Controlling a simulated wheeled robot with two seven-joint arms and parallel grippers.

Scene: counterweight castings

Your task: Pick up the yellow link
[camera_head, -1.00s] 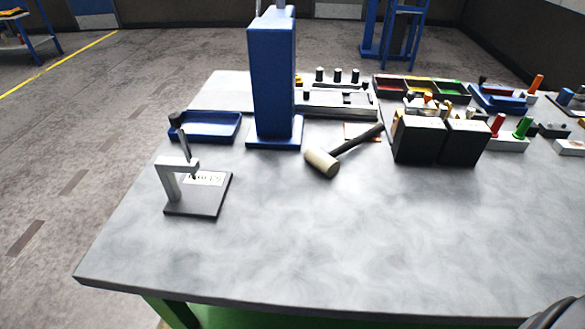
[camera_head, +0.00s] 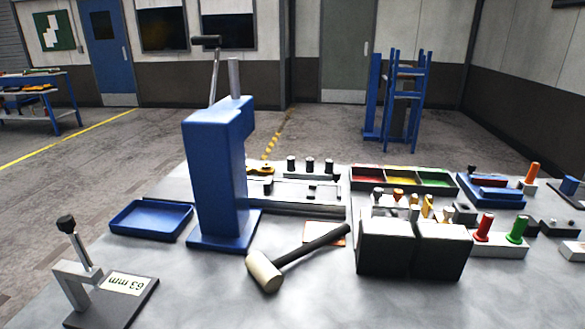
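A small yellow piece (camera_head: 263,170) with dark spots lies at the left end of the grey fixture plate (camera_head: 290,209), just right of the blue press (camera_head: 215,175). The press hides part of that area. It may be the yellow link, but it is too small to be sure. Several yellow-orange pieces (camera_head: 427,206) also stand behind the black boxes (camera_head: 385,250), partly hidden by them. Neither of my grippers is in view.
A mallet (camera_head: 266,272) lies in front of the press. A blue tray (camera_head: 150,220) and a 63 mm gauge stand (camera_head: 112,300) are at the left. A red, yellow and green bin tray (camera_head: 404,178) and coloured handles are at the right.

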